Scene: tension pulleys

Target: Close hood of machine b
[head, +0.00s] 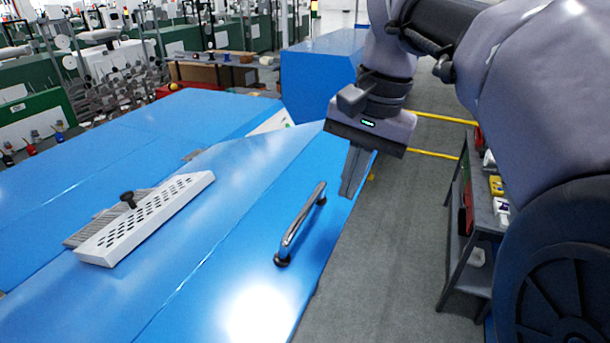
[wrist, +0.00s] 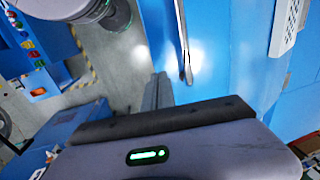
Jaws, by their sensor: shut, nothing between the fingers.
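The blue hood (head: 250,225) of the machine fills the left and middle of the head view. A shiny metal bar handle (head: 302,222) with dark end mounts is fixed near its right edge. My gripper (head: 346,193) points down just beyond and right of the handle's far end, apart from it in the picture. Its fingers are together with nothing between them. In the wrist view the handle (wrist: 184,45) and blue panel (wrist: 225,60) lie beyond the fingers (wrist: 158,84). I cannot tell from these views which machine is b.
A white perforated vent piece (head: 145,220) with a black knob sits on the blue surface. A grey cart (head: 470,230) with items stands at right. The grey floor strip (head: 385,260) between is clear. Another blue cabinet (head: 320,75) stands behind.

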